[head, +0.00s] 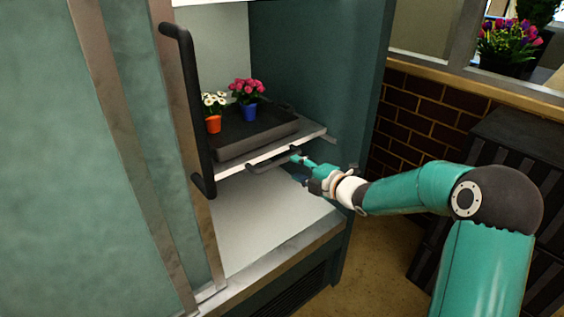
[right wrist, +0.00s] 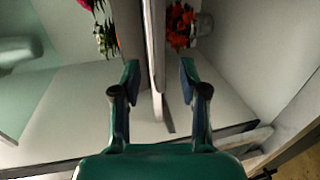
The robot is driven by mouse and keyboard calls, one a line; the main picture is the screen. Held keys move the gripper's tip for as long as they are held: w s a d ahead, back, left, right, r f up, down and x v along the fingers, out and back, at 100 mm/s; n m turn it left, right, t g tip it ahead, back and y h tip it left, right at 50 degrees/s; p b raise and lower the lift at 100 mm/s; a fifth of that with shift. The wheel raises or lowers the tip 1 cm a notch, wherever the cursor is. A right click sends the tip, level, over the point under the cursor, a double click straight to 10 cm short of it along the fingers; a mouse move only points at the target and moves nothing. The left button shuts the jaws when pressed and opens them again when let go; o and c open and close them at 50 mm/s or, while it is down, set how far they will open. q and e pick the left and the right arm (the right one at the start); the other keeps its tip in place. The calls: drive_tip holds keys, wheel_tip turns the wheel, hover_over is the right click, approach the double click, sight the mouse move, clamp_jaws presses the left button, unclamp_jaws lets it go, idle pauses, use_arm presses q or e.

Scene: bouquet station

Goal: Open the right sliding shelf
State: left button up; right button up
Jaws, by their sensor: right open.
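The sliding shelf (head: 312,136) is a pale board inside the open cabinet, with a grey bar handle (head: 268,163) along its front. It bears a dark tray (head: 225,152). My right gripper (head: 299,163) is at the right part of the handle. In the right wrist view the shelf's edge and handle run as a narrow upright strip (right wrist: 157,60) between the open fingers (right wrist: 159,75). Gaps show on both sides, and contact cannot be told. My left gripper is out of view.
White flowers in an orange pot (head: 213,123) and pink flowers in a blue pot (head: 249,112) stand in the tray. Orange-red flowers (right wrist: 181,25) show in the right wrist view. A cabinet door with a dark handle (head: 190,110) is at left. Open floor (head: 390,245) lies right of the cabinet.

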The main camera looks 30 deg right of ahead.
sight(283, 162)
drive_tip(key=x, duration=0.8)
clamp_jaws()
